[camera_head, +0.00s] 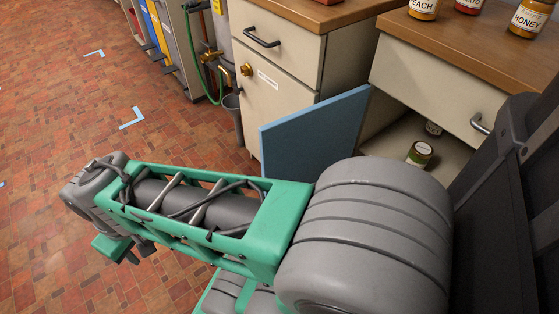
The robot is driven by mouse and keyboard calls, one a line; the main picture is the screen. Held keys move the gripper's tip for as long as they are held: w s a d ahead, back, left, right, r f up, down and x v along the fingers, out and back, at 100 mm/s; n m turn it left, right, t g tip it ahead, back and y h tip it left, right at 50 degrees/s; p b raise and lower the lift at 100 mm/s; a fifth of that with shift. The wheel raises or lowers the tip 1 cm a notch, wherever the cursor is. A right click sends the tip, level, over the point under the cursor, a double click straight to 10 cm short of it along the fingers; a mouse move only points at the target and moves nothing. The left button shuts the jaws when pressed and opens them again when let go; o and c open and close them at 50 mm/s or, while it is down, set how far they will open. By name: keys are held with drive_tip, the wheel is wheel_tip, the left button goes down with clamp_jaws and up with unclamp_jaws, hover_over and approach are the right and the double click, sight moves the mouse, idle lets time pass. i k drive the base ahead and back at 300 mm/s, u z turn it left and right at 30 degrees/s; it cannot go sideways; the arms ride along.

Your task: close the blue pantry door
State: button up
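The blue pantry door (312,132) stands open, swung out from the right-hand cabinet (437,84). Its far edge is near the left side of that cabinet's opening. Its lower part is hidden behind my arm. My gripper (138,254) shows only in part at the lower left, below the end of my arm, well to the left of the door and apart from it. Its fingers are small and mostly hidden, so I cannot tell whether they are open or shut.
Jars (420,154) stand inside the open cabinet, and several more stand on the wooden counter (470,32). A cream cabinet (275,98) with a brass knob stands behind the door. A grey bin (233,112) is beside it.

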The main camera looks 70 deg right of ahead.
sight(299, 146)
drive_tip(key=i, duration=1.8)
drive_tip(key=z, duration=2.3)
drive_tip(key=i, duration=0.1)
drive_tip(key=z, duration=0.15)
